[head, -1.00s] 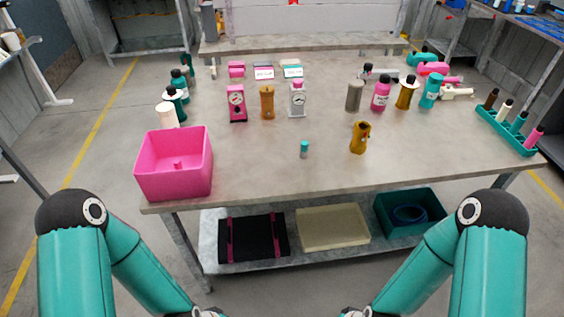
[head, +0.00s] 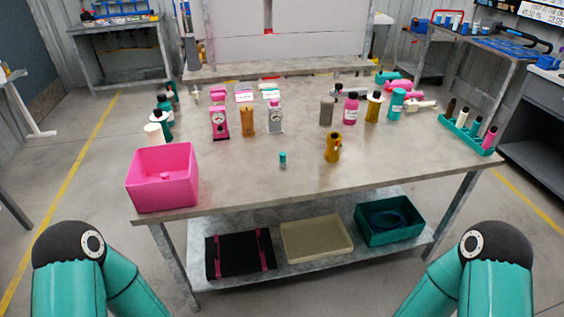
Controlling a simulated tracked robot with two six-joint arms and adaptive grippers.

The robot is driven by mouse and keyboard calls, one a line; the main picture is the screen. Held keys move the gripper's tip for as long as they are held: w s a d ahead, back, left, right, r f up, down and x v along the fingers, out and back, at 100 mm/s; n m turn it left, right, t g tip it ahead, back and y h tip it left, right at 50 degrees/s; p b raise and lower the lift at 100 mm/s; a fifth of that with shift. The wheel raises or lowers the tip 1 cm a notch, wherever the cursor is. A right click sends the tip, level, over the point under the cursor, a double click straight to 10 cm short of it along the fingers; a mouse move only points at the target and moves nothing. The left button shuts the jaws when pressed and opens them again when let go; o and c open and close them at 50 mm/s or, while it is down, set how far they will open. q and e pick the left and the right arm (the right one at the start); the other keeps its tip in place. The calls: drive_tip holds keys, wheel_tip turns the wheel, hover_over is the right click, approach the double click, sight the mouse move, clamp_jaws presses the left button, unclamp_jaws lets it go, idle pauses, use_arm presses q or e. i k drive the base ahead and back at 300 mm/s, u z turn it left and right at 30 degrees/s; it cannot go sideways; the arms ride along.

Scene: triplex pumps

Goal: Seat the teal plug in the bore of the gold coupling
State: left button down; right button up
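The small teal plug (head: 282,160) stands upright near the front middle of the table, with a teal top and a paler lower part. The gold coupling (head: 333,147) stands upright to its right, apart from it. Its bore cannot be made out at this size. In the head view only the upper links of my two arms show at the lower left and lower right corners. Both grippers are out of the picture. Nothing touches the plug or the coupling.
A pink bin (head: 162,178) stands at the table's front left corner. Gauges and bottles line the back. A teal rack (head: 468,137) holds several cylinders at the right. The table (head: 240,185) is clear around the plug and coupling. Trays sit on the shelf below.

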sight(331, 154)
drive_tip(key=z, duration=0.05)
drive_tip(key=i, duration=0.9)
drive_tip(key=u, duration=0.2)
drive_tip(key=k, duration=0.9)
drive_tip(key=z, duration=0.15)
drive_tip(key=i, duration=0.9)
drive_tip(key=u, duration=0.05)
